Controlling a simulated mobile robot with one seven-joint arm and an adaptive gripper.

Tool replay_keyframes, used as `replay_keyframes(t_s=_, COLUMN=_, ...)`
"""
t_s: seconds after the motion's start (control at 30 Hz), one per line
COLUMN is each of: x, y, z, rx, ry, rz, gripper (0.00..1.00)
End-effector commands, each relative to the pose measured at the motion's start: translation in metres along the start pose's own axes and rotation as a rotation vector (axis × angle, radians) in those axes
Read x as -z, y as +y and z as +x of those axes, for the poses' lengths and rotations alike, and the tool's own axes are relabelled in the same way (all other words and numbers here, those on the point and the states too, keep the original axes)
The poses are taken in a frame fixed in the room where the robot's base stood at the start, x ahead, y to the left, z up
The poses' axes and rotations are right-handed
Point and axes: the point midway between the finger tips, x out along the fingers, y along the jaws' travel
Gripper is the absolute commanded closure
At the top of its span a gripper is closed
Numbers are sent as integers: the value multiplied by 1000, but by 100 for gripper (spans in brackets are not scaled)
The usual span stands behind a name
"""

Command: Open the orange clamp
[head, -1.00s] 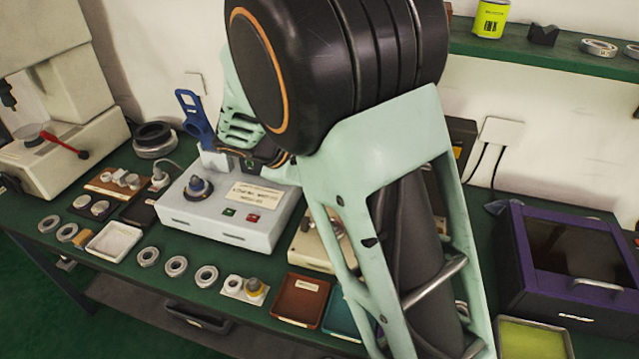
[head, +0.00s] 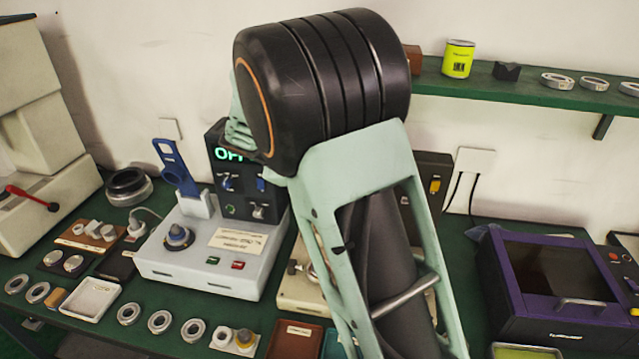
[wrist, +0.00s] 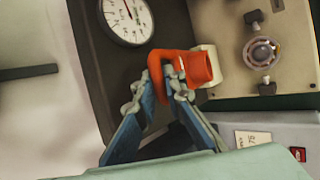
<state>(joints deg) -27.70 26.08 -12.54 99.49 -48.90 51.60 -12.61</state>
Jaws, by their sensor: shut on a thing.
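The orange clamp (wrist: 198,66) shows in the wrist view as an orange lever or jaw next to a small white block (wrist: 209,66), at the edge of a beige fixture. My gripper (wrist: 173,74) has its blue fingers closed on the left part of the orange clamp, with the tips at its near side. In the head view my arm hides the clamp and the gripper.
The beige fixture (wrist: 230,82) holds a ring between small dark posts. A dial gauge (wrist: 127,16) sits on a dark panel. In the head view, a white control box (head: 207,252), several bearing rings and a purple cabinet (head: 548,277) crowd the green bench.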

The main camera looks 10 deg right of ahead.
Motion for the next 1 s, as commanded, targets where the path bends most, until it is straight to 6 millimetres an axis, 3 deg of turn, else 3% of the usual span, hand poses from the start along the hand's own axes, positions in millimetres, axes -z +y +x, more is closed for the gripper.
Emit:
replay_keyframes(t_s=0.27, x=0, y=7, z=-2, rx=-12, ry=6, rz=5, gripper=100)
replay_keyframes(t_s=0.3, x=0, y=7, z=-2, rx=-12, ry=6, rz=5, gripper=86)
replay_keyframes(t_s=0.43, x=0, y=6, z=-2, rx=-10, ry=5, rz=4, gripper=73)
replay_keyframes(t_s=0.77, x=0, y=4, z=-4, rx=-7, ry=4, rz=3, gripper=73)
replay_keyframes(t_s=0.87, x=0, y=4, z=-14, rx=-7, ry=4, rz=3, gripper=73)
replay_keyframes(t_s=1.0, x=1, y=4, z=-42, rx=-8, ry=7, rz=2, gripper=73)
